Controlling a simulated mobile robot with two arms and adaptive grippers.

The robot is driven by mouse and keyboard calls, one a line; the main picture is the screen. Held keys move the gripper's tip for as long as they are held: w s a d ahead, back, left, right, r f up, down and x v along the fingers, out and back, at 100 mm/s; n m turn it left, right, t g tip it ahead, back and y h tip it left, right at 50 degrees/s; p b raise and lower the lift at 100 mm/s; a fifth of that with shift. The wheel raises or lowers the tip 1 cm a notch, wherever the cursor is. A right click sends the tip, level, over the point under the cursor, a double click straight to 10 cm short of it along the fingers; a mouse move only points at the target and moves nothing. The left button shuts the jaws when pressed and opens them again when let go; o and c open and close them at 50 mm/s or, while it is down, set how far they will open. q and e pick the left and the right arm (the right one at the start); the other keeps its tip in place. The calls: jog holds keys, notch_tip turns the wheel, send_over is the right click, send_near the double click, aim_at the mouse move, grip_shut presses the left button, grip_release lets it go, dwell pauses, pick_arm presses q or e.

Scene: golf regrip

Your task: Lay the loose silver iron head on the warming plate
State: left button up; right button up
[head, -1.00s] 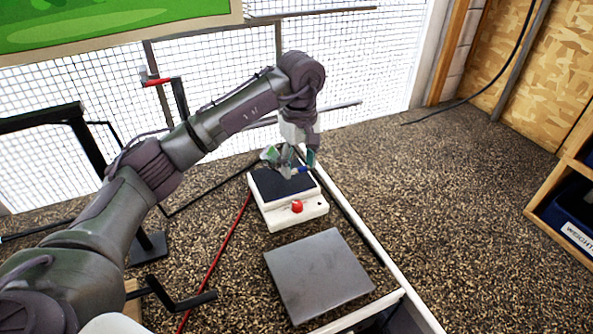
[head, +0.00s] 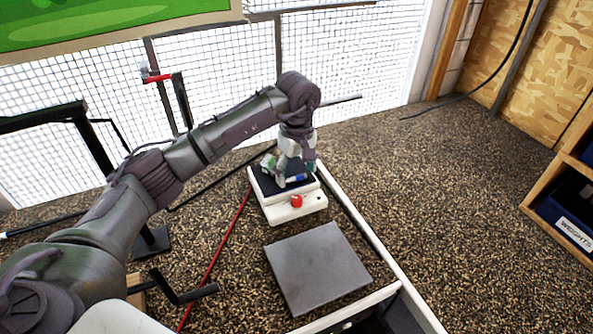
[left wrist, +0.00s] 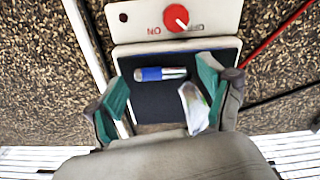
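The warming plate (head: 287,211) is a white box with a dark top and a red knob (head: 297,201); it also shows in the left wrist view (left wrist: 222,18). My right gripper is not in view.
A bare grey metal slab (head: 318,268) lies in front of the warming plate. A red cable (head: 222,250) runs to its left and a white rail (head: 372,240) to its right. A bin labelled weights (head: 572,220) is at the far right. Speckled floor at right is clear.

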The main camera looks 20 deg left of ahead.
pick_arm(q)
jog(key=shift+r, duration=0.5)
notch_tip(320, 180, up, 11)
jog(key=b, duration=0.2)
jog(key=shift+r, duration=0.2)
jog(key=shift+d, duration=0.1)
